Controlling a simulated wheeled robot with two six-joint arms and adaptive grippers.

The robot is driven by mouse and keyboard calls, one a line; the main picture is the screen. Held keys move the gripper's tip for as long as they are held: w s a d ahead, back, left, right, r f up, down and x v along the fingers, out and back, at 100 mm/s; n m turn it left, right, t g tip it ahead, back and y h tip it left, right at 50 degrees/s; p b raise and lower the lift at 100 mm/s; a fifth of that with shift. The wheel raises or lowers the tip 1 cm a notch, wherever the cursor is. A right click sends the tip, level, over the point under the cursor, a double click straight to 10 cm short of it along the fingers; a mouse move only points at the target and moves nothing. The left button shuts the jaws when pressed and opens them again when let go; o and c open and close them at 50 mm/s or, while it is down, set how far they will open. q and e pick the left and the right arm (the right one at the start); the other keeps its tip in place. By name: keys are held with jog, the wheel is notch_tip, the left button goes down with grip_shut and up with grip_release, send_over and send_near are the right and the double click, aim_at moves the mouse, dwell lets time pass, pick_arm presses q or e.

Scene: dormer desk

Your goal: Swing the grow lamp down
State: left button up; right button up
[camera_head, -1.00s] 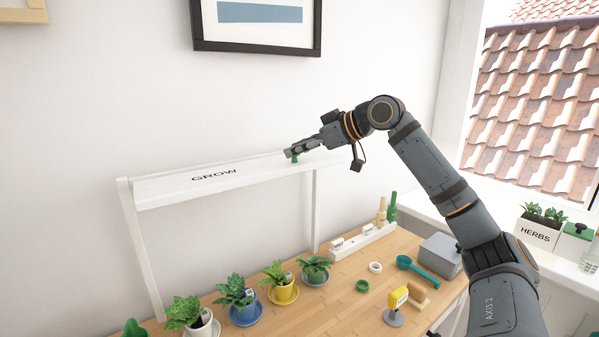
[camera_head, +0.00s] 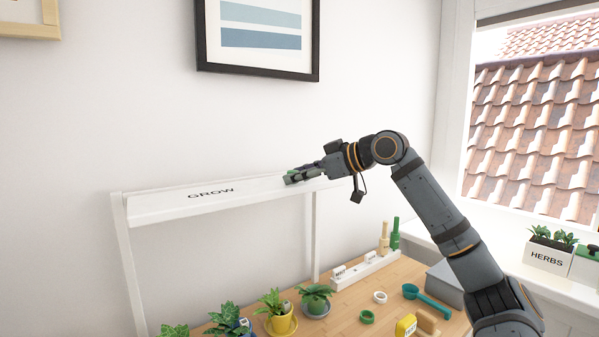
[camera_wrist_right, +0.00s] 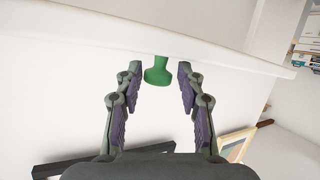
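The grow lamp (camera_head: 165,206) is a long white bar marked GROW, raised on white posts above the desk. A green knob (camera_wrist_right: 158,72) on the bar shows between my right fingers in the right wrist view. In the head view the gripper mostly hides it. My right gripper (camera_head: 291,178) is at the right part of the lamp bar. In the wrist view my right gripper (camera_wrist_right: 158,76) is open, with one finger on each side of the knob and a gap on both sides. My left gripper is not in view.
Potted plants, including one in a yellow pot (camera_head: 282,324), stand under the lamp. A white holder (camera_head: 366,269), a green ring (camera_head: 367,317), a teal scoop (camera_head: 428,302) and a grey box (camera_head: 446,283) are on the desk at right. A framed picture (camera_head: 258,70) hangs above.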

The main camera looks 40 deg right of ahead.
jog(key=shift+o, duration=0.6)
jog(key=shift+d, duration=0.1)
jog(key=shift+r, duration=0.15)
jog(key=shift+r, duration=0.2)
notch_tip(320, 180, up, 10)
jog(key=shift+f, duration=0.2)
